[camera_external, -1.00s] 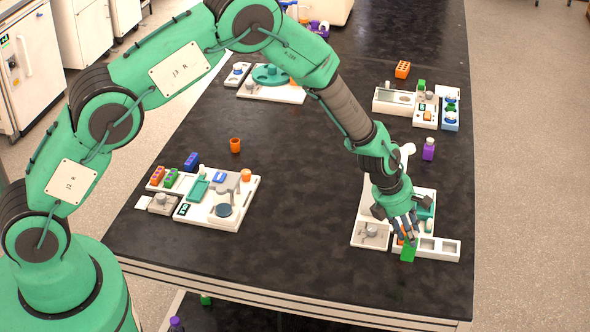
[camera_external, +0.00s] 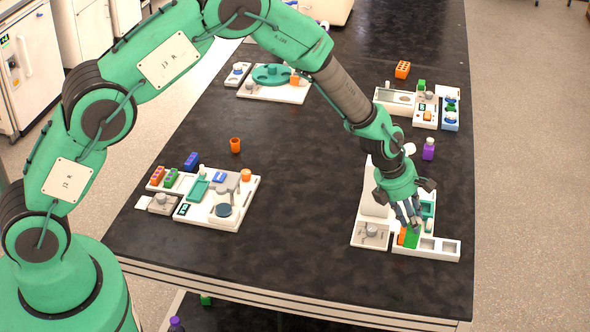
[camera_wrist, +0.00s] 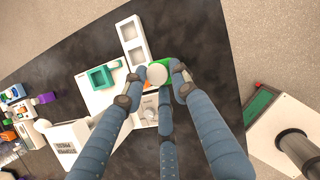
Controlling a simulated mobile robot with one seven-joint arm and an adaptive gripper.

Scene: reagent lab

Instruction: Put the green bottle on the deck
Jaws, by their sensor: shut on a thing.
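My gripper (camera_external: 411,224) is shut on the green bottle (camera_external: 412,238), at the front right of the black table. In the wrist view the bottle's white cap (camera_wrist: 157,74) sits between the blue-grey fingers of my gripper (camera_wrist: 160,82), with a little green (camera_wrist: 166,63) showing behind it. The bottle is over or beside the left end of a white rack with square wells (camera_external: 455,250). I cannot tell whether its base touches anything. The white station (camera_external: 358,239) stands just behind and left. Which part is the deck is not clear.
An orange block (camera_external: 402,236) is close left of the bottle. A teal holder (camera_wrist: 101,78) is on the white station. A purple bottle (camera_external: 429,149) stands farther back, and an orange cup (camera_external: 235,145) stands on the open middle of the table. The table's front edge is close.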

